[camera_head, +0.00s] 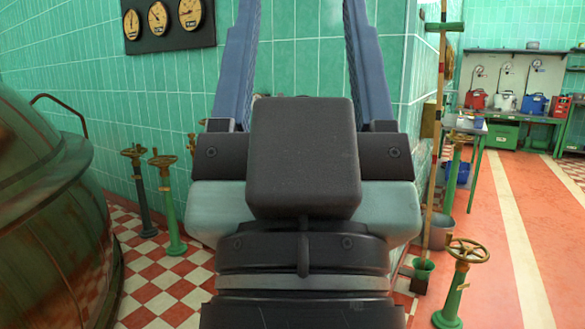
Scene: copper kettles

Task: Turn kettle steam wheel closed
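A large copper kettle (45,225) with a greenish rim fills the left side. Several brass handwheels stand on posts: one on a dark post (133,152), one on a green post (163,161) near the kettle, one on a green post (467,251) at the lower right, and one (463,137) farther back. Another wheel is mostly hidden behind my gripper's left side. I cannot tell which is the steam wheel. My gripper (302,12) fills the middle, its two blue fingers spread wide with nothing seen between them. The fingertips run out of the top of the view. No wheel touches it visibly.
A gauge panel (168,20) hangs on the green tiled wall ahead. A wooden pole (436,130), a grey bucket (440,232) and a small green pot (423,270) stand to the right. Workbenches with colored containers are at the far right. The orange floor there is clear.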

